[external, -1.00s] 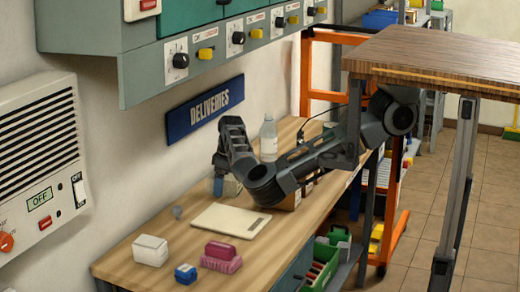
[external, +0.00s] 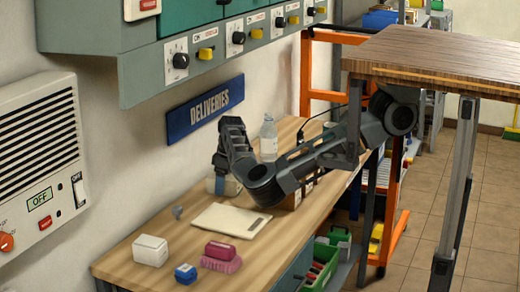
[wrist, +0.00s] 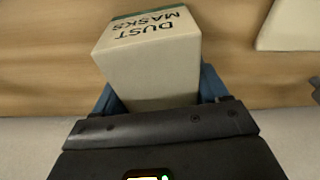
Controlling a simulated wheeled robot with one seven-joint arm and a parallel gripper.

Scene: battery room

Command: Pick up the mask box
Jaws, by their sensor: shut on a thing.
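The mask box (wrist: 150,65) is a pale box with a green edge, lettered DUST MASKS, in the middle of the wrist view. My gripper (wrist: 160,92) is shut on it, with a blue finger at each side. In the external view my gripper (external: 222,176) is over the far part of the wooden bench, near the wall. A whitish part of what it holds shows beside it, and my arm hides much of the rest. I cannot tell from these views how far the box is from the bench top.
A pale board (external: 231,220) lies on the bench (external: 125,262) in front of my arm. A clear bottle (external: 268,138) stands behind my arm. A raised wooden table (external: 450,60) is at right.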

